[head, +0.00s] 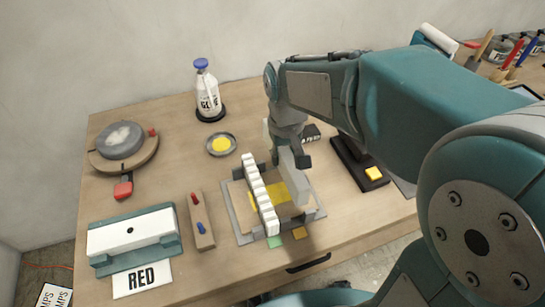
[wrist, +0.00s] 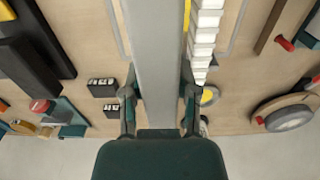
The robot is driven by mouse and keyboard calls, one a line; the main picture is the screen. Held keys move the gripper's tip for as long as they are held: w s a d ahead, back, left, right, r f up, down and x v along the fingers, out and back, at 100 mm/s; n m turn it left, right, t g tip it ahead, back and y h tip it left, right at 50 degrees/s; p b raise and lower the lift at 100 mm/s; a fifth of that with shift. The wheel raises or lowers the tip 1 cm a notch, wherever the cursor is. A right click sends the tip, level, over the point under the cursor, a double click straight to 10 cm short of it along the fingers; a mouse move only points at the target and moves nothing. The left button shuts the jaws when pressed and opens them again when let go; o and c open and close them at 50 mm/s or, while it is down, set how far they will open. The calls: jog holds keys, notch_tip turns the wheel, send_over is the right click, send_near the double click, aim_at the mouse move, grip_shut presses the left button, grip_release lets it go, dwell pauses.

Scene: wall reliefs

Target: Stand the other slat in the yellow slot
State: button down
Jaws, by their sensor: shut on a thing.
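My gripper (head: 291,158) is shut on a plain light-grey slat (head: 295,180), held on edge over the right part of a grey frame (head: 243,227). In the wrist view this slat (wrist: 158,60) runs between both fingers (wrist: 158,105). A white toothed slat (head: 260,194) stands in the frame to its left, apart from it; it also shows in the wrist view (wrist: 203,35). A green tag (head: 275,242) lies at the toothed slat's near end. I cannot tell whether the held slat touches the frame.
Left of the frame is a wooden block with red and blue pegs (head: 202,222). Behind stand a yellow-centred dish (head: 221,144) and a blue-capped bottle (head: 207,92). Right is a dark stand with a yellow block (head: 374,174). The table's front edge is close to the frame.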

aim_at(281, 167)
jog(key=shift+d+f, duration=0.35)
jog(key=shift+d, duration=0.3)
jog(key=shift+d+f, duration=0.1)
jog(key=shift+f, duration=0.25)
jog(key=shift+a+f, duration=0.55)
jog(key=shift+f, duration=0.2)
jog(key=shift+a+f, duration=0.5)
jog(key=shift+f, duration=0.2)
jog(key=shift+d+f, duration=0.65)
jog(key=shift+f, duration=0.15)
jog(key=shift+d+f, duration=0.1)
jog(key=shift+f, duration=0.2)
jog(key=shift+a+f, duration=0.25)
jog(key=shift+f, duration=0.5)
jog(key=shift+a+f, duration=0.25)
jog(key=shift+f, duration=0.45)
jog(key=shift+d+f, duration=0.3)
jog(key=shift+f, duration=0.15)
jog(key=shift+a, duration=0.15)
jog(key=shift+f, duration=0.25)
